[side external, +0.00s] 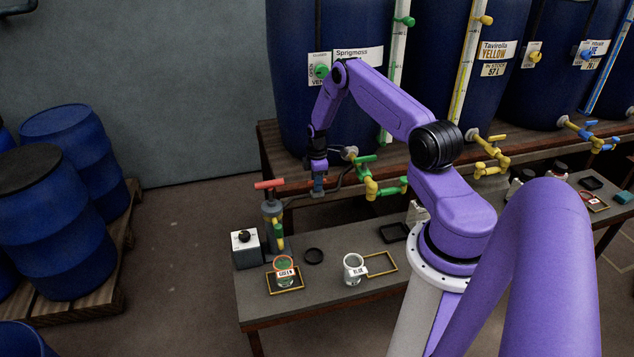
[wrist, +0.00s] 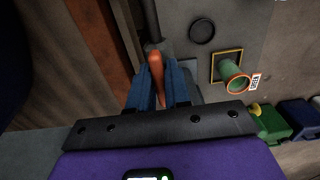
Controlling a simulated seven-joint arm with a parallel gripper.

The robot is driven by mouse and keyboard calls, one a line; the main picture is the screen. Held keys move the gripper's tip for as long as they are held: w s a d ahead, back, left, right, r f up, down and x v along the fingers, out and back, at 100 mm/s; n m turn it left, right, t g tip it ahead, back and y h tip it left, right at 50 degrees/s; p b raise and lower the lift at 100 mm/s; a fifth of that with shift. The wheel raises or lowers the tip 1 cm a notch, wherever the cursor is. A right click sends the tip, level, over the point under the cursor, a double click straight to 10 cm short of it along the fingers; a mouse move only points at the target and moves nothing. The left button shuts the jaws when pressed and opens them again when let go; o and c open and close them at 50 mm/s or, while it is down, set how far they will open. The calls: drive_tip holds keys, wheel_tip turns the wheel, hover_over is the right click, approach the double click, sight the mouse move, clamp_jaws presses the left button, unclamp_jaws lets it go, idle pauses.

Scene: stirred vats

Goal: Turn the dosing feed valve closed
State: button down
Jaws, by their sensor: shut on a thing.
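In the wrist view, an orange lever (wrist: 156,70), which looks like the dosing feed valve's handle, stands between the two blue fingers of my gripper (wrist: 157,88). The fingers are shut on it. The lever lies roughly in line with a dark pipe (wrist: 151,22) above it in the picture. In the side view, my gripper (side external: 318,190) points down beside the bench, in front of the vat stand, right of the dosing pump (side external: 272,215) with its red T-handle (side external: 269,184). The lever is mostly hidden there, and the valve body cannot be made out.
Green-handled taps (side external: 366,176) project right of my gripper. Blue vats (side external: 300,100) stand behind.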

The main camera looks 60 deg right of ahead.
drive_tip(key=shift+m, duration=0.3)
drive_tip(key=m, duration=0.8)
drive_tip(key=shift+m, duration=0.3)
drive_tip(key=m, duration=0.8)
drive_tip(key=shift+m, duration=0.4)
drive_tip(key=c, duration=1.1)
unclamp_jaws()
drive_tip(key=shift+r, duration=0.1)
